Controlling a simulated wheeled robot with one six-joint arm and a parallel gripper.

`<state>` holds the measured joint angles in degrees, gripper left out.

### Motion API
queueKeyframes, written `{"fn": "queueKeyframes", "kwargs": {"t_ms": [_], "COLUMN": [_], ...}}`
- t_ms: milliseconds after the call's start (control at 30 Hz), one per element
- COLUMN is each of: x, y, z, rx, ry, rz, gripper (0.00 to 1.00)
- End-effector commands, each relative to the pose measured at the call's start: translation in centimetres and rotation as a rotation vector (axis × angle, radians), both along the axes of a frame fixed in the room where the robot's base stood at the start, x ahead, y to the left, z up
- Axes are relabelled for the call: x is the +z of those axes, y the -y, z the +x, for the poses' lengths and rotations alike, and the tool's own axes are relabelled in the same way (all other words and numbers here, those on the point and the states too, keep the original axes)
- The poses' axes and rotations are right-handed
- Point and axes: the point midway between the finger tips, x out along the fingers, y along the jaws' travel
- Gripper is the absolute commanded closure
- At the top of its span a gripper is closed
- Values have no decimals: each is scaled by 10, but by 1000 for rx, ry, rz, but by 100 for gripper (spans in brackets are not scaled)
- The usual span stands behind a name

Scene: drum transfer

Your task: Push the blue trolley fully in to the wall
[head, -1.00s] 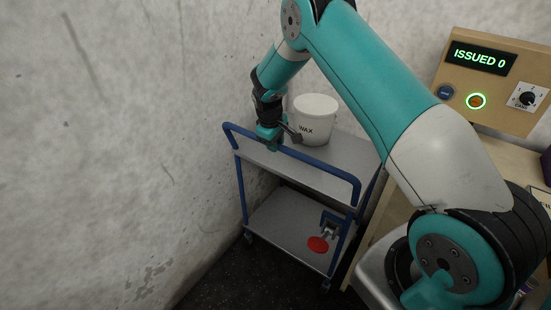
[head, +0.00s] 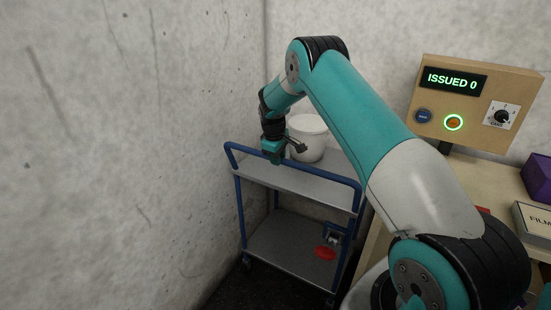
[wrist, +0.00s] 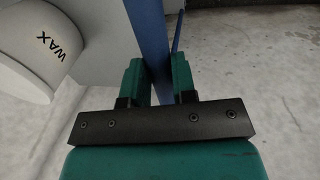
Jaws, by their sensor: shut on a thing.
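The blue trolley (head: 285,182) has a blue tube frame and two grey shelves. It stands in the corner by the left wall, close to the back wall; whether it touches the back wall is hidden. A white tub (head: 308,140) stands on its top shelf; the tub's WAX label shows in the wrist view (wrist: 45,45). My gripper (head: 274,158) is at the trolley's near handle bar. In the wrist view my gripper (wrist: 160,85) has its fingers on either side of the blue bar (wrist: 148,40), shut on it.
A red disc (head: 325,253) and a blue clamp-like part (head: 334,232) show at the lower shelf. A bench (head: 470,185) with a tan panel (head: 475,105) reading ISSUED 0 stands close on the right. The left wall (head: 120,150) is near the trolley's side.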

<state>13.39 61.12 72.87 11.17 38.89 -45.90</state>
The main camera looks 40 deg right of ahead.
Motion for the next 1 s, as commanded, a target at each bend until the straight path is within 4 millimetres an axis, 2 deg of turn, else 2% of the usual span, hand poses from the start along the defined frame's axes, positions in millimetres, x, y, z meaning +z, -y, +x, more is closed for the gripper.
{"fn": "queueKeyframes", "kwargs": {"t_ms": [167, 200, 267, 300, 533, 667, 867, 1000], "x": [2, 2, 2, 2, 2, 9, 45, 81], "y": [5, 5, 5, 5, 1, 0, -7, -14], "z": [3, 3, 3, 2, 2, 2, -1, -4], "rx": [-3, -4, -4, -3, -1, 0, 0, 0], "ry": [14, 15, 14, 13, 9, 12, 14, 15], "rz": [-8, -9, -8, -7, -6, -6, -6, -6], "gripper": [100, 66, 52, 50, 50, 50, 50, 50]}}
